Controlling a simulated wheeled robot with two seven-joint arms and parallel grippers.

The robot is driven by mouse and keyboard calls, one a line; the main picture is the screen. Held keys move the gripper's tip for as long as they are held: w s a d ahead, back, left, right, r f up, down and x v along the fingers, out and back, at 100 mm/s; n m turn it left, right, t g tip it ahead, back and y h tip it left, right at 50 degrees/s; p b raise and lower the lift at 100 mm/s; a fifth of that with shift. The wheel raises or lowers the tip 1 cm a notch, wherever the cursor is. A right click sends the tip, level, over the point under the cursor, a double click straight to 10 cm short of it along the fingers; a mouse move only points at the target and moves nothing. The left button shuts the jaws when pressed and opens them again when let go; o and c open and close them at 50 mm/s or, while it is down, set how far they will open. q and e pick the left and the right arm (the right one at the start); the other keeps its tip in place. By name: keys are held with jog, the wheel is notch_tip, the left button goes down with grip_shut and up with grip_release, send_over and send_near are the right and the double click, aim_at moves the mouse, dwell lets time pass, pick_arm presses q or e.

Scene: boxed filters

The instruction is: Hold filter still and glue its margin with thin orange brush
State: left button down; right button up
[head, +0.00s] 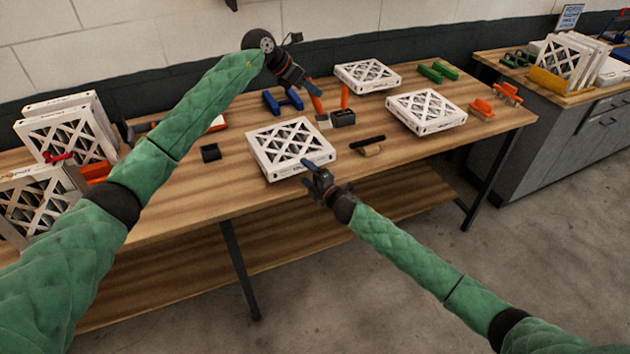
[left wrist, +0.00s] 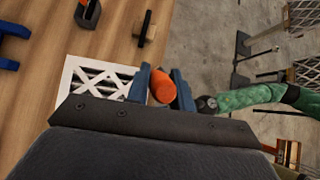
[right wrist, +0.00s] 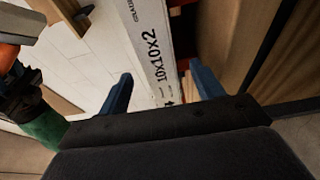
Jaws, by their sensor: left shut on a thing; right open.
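A white-framed filter (head: 291,147) with a lattice face lies flat near the table's front edge. Its side, printed 10x10x2, shows in the right wrist view (right wrist: 150,45). My right gripper (head: 313,168) is at the filter's front edge, fingers open on either side of that frame edge. I cannot tell whether they touch it. My left gripper (head: 308,84) is shut on an orange-handled brush (head: 315,101) and holds it above the table behind the filter, bristles down.
A dark holder (head: 343,118) with another orange handle (head: 345,94) stands behind the filter. A black-and-wood tool (head: 369,148) lies to its right and a small black block (head: 210,153) to its left. More filters (head: 426,111) lie at the right; others stand at the left.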

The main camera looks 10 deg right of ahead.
aim_at(300, 168)
jog(key=x, duration=0.7)
jog(key=shift+s, duration=0.1)
jog(key=c, duration=1.1)
